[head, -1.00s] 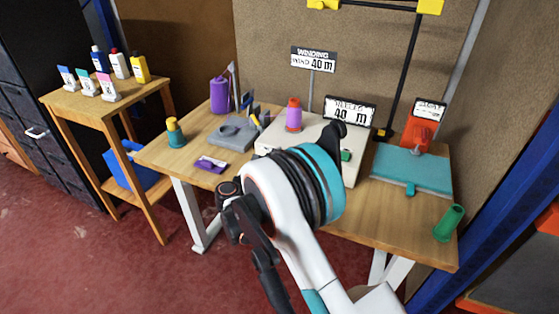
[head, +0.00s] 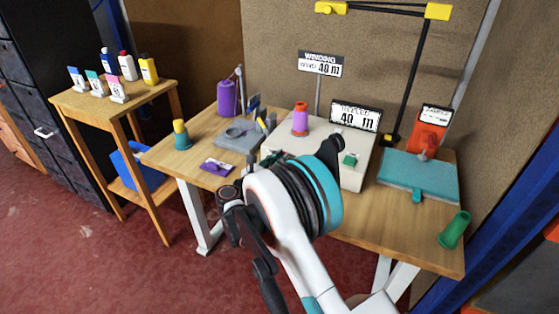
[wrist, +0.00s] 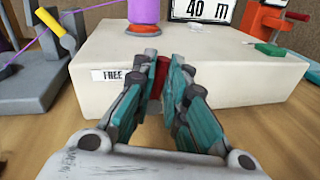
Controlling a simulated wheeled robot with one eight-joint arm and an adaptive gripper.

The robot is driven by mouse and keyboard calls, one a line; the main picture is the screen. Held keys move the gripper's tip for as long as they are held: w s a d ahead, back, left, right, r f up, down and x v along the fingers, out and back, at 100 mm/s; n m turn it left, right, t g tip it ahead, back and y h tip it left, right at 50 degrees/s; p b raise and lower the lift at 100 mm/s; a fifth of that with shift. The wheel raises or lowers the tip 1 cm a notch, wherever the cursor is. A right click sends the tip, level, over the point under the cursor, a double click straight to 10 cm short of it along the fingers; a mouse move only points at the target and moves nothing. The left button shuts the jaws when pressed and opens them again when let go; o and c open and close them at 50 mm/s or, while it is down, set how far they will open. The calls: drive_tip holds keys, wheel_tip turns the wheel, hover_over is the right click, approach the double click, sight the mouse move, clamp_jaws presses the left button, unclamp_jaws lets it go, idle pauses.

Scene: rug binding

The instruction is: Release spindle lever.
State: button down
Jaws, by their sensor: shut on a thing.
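The winder is a cream box (wrist: 235,75) on the bench, and it also shows in the head view (head: 361,175). A purple spool (wrist: 143,10) stands on a red base on its top. A red lever (wrist: 159,78) stands at the box's front face, just right of a "FREE" label (wrist: 110,75). My gripper (wrist: 160,65) is shut on the red lever, its teal-backed fingers on either side. The lever's lower end is partly hidden between the fingers. In the head view my arm hides the lever and most of the gripper.
A grey stand (head: 238,136) with purple thread is left of the winder. A side table (head: 115,98) holds bottles.

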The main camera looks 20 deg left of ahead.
drive_tip(key=c, duration=1.6)
unclamp_jaws()
drive_tip(key=shift+s+a, duration=0.1)
drive_tip(key=v, duration=1.1)
drive_tip(key=shift+s+a, duration=0.1)
drive_tip(key=shift+s, duration=0.3)
